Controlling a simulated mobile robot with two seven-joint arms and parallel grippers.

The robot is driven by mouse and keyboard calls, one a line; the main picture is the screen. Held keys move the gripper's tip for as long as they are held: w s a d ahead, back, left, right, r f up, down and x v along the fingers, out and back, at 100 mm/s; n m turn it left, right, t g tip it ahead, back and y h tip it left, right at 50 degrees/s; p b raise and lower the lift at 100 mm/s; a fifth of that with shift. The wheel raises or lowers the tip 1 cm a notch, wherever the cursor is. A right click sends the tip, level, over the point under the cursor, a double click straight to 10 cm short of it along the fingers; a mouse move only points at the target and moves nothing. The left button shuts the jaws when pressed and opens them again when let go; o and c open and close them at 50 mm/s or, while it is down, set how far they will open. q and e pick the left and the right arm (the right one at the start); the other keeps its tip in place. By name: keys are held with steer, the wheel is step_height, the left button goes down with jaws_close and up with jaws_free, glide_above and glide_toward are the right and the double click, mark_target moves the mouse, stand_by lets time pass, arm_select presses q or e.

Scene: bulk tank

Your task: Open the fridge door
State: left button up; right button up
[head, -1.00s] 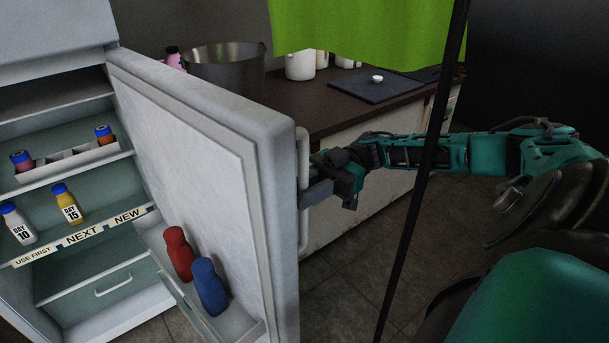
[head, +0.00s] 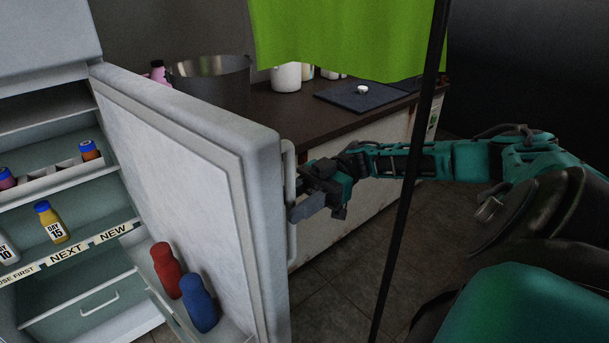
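The white fridge door (head: 193,150) stands wide open, hinged at the left, with its inner side facing me. Its long pale vertical handle (head: 290,240) is on the door's right edge. My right gripper (head: 299,206) is at the handle, with its dark fingers overlapping it in the picture. Whether the fingers are closed on the handle or only beside it is not clear. My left gripper is out of view.
Fridge shelves hold bottles, including a yellow one (head: 52,222). Red (head: 168,270) and blue (head: 198,302) bottles stand in the door bin. A counter (head: 268,110) with a metal pot (head: 209,80) is behind. A dark pole (head: 403,215) with green cloth (head: 345,35) crosses before my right arm.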

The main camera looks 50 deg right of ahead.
arm_select(q)
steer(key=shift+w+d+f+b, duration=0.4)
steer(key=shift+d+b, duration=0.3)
steer(key=shift+b, duration=0.65)
arm_select(e)
steer(key=d, duration=1.2)
steer(key=shift+s+d, duration=0.3)
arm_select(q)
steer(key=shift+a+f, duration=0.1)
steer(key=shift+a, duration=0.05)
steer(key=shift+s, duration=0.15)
arm_select(e)
steer(key=shift+s, duration=0.15)
